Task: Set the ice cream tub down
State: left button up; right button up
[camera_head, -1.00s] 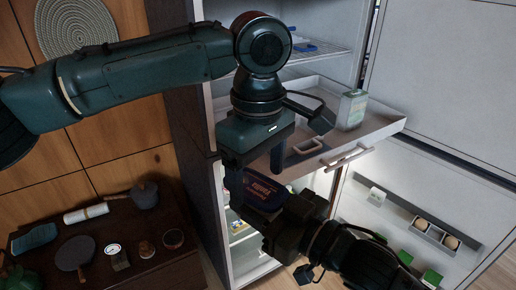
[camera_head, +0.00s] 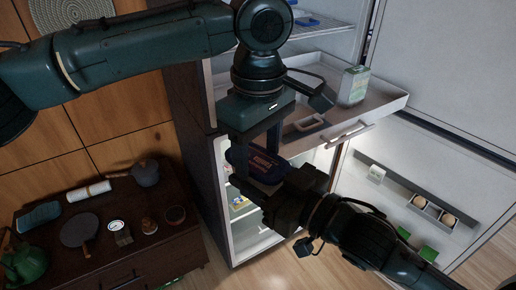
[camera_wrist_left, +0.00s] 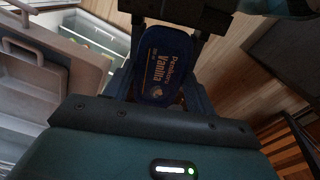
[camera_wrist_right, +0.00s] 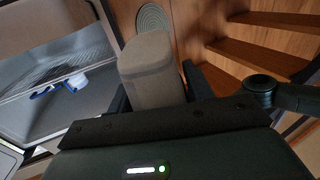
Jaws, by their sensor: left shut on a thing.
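The ice cream tub (camera_head: 264,165) has a dark blue lid marked Vanilla. In the head view it hangs in front of the open fridge, below the drawer. My left gripper (camera_head: 254,150) is shut on it from above; the lid also shows in the left wrist view (camera_wrist_left: 165,62). My right gripper (camera_head: 283,190) is at the tub from the lower right. In the right wrist view its fingers flank a grey-brown rounded block (camera_wrist_right: 153,70), apparently the tub's underside. I cannot tell whether they press on it.
The pulled-out fridge drawer (camera_head: 385,108) holds a green-white carton (camera_head: 353,86). The open fridge door (camera_head: 440,160) has shelves with several items. A dark wooden cabinet (camera_head: 150,265) at lower left carries a paddle, a white roll, small jars and a green pot. Floor shows between.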

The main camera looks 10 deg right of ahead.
jog(key=o, duration=0.5)
jog(key=shift+c, duration=0.2)
